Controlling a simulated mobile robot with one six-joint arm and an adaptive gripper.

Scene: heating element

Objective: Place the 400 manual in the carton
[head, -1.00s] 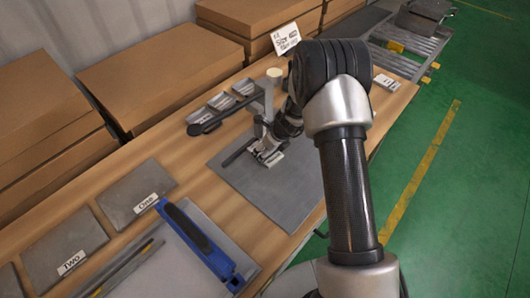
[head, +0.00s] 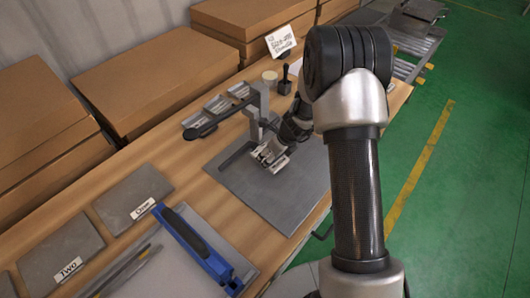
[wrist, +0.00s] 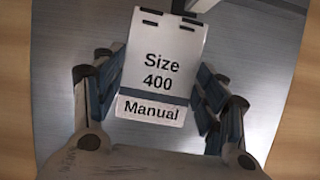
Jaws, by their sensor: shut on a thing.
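The 400 manual is a white card or booklet reading "Size 400 Manual" (wrist: 160,68), with a dark band across it. My gripper (wrist: 155,72) is shut on it, one finger along each side. In the head view my gripper (head: 268,154) is low over the dark grey mat (head: 285,205) on the wooden table; only a small pale part of the manual shows there. I cannot tell whether the manual touches the mat. Large brown cardboard boxes (head: 150,80) are stacked behind the table; I cannot tell which is the task's carton.
A grey post fixture with a dark arm (head: 205,130) stands close beside my gripper. Small metal trays (head: 218,104), a sign (head: 281,42) and a dark holder (head: 285,82) are behind it. Panels (head: 135,202) and a blue tool (head: 200,243) lie at front left.

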